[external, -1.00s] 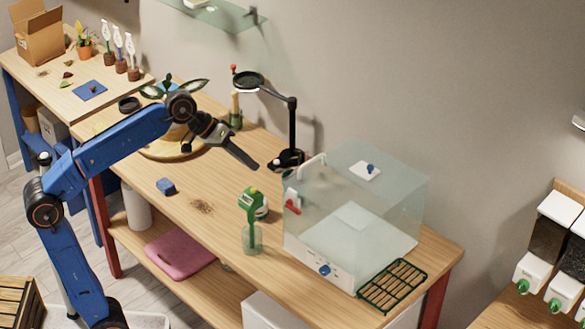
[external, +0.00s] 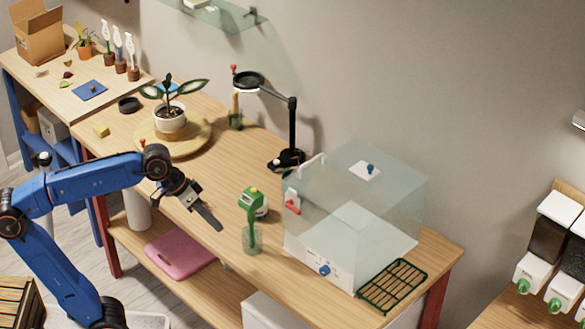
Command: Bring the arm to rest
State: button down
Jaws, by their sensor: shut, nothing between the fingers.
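My gripper (external: 206,213) is shut and empty.
A potted plant (external: 172,118) stands on a round wooden board (external: 204,134). A yellow block (external: 101,131) lies at left.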

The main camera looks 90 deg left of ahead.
jog(key=s+d+f+m+g, duration=0.1)
jog(key=s+d+f+m, duration=0.1)
jog(key=s+f, duration=0.7)
jog(key=s+d+f+m+g, duration=0.1)
jog(key=s+d+f+m, duration=0.2)
jog(key=s+f, duration=0.6)
notch_tip(320, 180, down, 9)
jog(key=shift+s+f+y, duration=0.1)
jog(key=shift+s+y, duration=0.2)
jog(key=shift+d, duration=0.1)
